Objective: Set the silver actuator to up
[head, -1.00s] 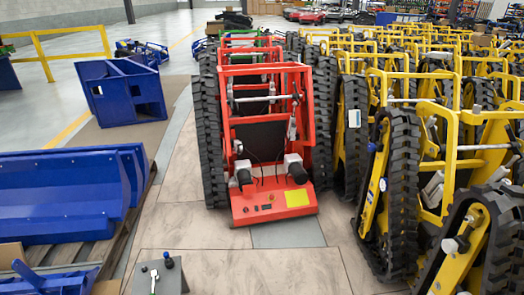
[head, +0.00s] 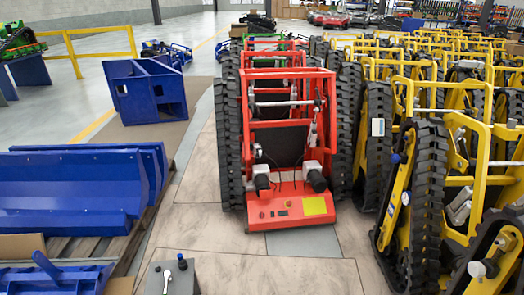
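A grey box (head: 190,284) stands at the bottom edge of the head view, left of centre, partly cut off by the frame. A small silver lever (head: 167,277) shows on its top face. Neither of my grippers is in view.
A red tracked carrier (head: 290,214) stands beyond the box, with rows of yellow tracked carriers (head: 480,185) to the right. Blue metal parts (head: 70,205) lie on a pallet at left. The floor between box and red carrier is clear.

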